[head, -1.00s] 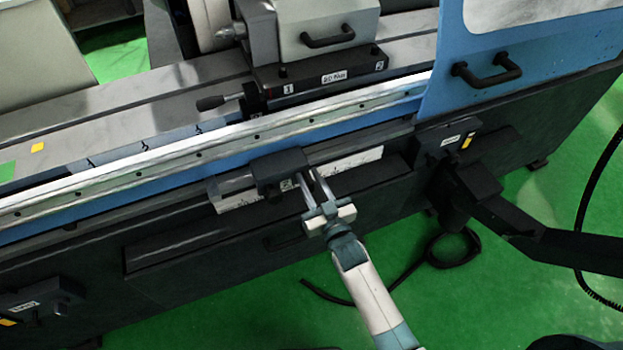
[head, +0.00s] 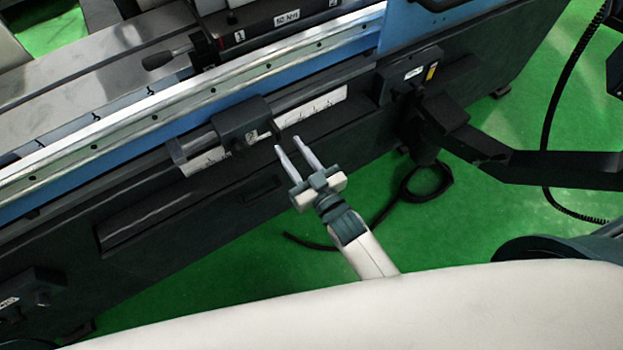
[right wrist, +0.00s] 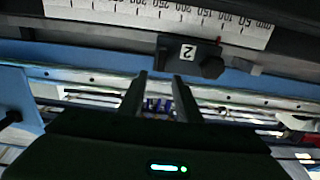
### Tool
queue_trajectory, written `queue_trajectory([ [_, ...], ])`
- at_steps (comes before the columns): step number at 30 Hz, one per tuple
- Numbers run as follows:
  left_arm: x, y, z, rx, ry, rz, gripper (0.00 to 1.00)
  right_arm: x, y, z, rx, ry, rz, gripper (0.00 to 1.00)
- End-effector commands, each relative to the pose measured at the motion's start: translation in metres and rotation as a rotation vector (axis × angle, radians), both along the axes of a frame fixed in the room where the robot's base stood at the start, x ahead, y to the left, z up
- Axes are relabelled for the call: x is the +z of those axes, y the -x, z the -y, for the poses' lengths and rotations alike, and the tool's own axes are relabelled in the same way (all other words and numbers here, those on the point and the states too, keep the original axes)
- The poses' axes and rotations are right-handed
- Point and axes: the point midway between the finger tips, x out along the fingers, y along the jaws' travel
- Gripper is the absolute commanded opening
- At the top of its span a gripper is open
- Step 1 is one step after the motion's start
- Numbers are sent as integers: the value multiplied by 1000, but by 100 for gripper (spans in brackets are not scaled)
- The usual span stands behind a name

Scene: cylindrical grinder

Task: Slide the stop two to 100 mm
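Stop two (head: 243,124) is a dark block on a rail along the front of the grinder. White scale strip (head: 322,107) shows on both sides of it. In the right wrist view stop two (right wrist: 187,55) bears a "2" label and a dark knob (right wrist: 212,67), with the scale (right wrist: 160,12) behind it. Small print makes the exact reading hard to tell. My right gripper (head: 292,146) is open and empty, its two fingers parallel with a gap. Its tips are just right of and below the stop, seemingly apart from it. My left gripper is not in view.
A long metal edge (head: 190,104) runs above the rail. A dark control box (head: 414,70) and a dark arm-like bracket (head: 465,138) stand to the right. A black cable (head: 420,192) lies on the green floor. A lever (head: 160,59) juts out at upper left.

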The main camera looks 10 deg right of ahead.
Motion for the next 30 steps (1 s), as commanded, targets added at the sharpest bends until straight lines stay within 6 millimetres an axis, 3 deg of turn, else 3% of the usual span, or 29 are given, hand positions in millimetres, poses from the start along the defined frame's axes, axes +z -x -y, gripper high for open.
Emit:
queue_trajectory([
  [6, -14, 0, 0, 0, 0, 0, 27, -3, 43, 15, 1, 1, -2, 31],
  [13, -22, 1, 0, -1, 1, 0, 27, -2, 74, 27, 0, 2, -2, 31],
  [19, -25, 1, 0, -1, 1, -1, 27, -1, 86, 31, 1, 2, 0, 31],
  [30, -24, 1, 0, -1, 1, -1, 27, 0, 87, 31, 1, 1, 0, 31],
])
